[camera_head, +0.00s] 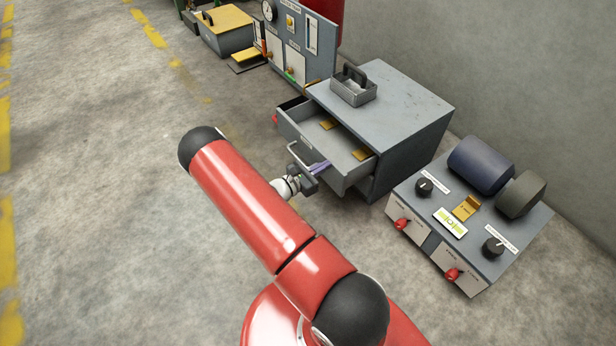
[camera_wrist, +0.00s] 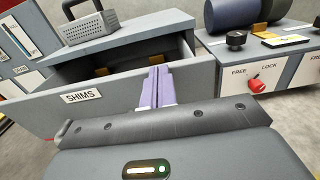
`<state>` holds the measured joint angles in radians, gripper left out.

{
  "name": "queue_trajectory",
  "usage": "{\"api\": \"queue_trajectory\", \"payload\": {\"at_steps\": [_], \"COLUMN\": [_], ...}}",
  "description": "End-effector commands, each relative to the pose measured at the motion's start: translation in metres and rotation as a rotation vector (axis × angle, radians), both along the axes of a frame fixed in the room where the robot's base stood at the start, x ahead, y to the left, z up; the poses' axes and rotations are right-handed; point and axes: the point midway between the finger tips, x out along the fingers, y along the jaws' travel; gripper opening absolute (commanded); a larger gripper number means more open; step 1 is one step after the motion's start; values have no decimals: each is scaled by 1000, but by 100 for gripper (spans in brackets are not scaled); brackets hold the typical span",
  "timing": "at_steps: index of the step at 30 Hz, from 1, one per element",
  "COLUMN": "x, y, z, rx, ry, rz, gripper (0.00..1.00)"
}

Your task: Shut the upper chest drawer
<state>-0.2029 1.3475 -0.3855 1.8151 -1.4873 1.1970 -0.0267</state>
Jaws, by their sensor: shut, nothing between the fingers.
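The grey chest (camera_head: 385,105) stands by the wall with its upper drawer (camera_head: 349,153) pulled out. In the wrist view the drawer front (camera_wrist: 50,112) carries a label reading SHIMS (camera_wrist: 82,96). A bar handle (camera_head: 298,153) shows on the front in the head view. My gripper (camera_head: 322,167) is at the drawer front, to the right of the handle. In the wrist view its purple fingers (camera_wrist: 155,88) are together and empty, overlapping the front to the right of the label. I cannot tell whether they touch it.
Small brass-coloured pieces (camera_head: 327,124) are inside the drawer. A control box with knobs and rollers (camera_head: 470,222) stands close on the right; a gauge panel (camera_head: 300,45) is behind. The floor at left is clear.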

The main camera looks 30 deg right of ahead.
Motion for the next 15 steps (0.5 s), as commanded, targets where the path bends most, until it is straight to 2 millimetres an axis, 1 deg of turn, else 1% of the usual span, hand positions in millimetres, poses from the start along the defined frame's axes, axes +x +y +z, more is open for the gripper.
{"api": "queue_trajectory", "payload": {"at_steps": [1, 6, 12, 15], "x": [-1, 1, 2, 3], "y": [-14, -51, -84, -94], "z": [-2, -2, -1, -1], "rx": [-2, -2, 0, 0], "ry": [0, 0, 0, 0], "rz": [-3, -2, -2, 0], "gripper": [0, 0, 0, 0]}}
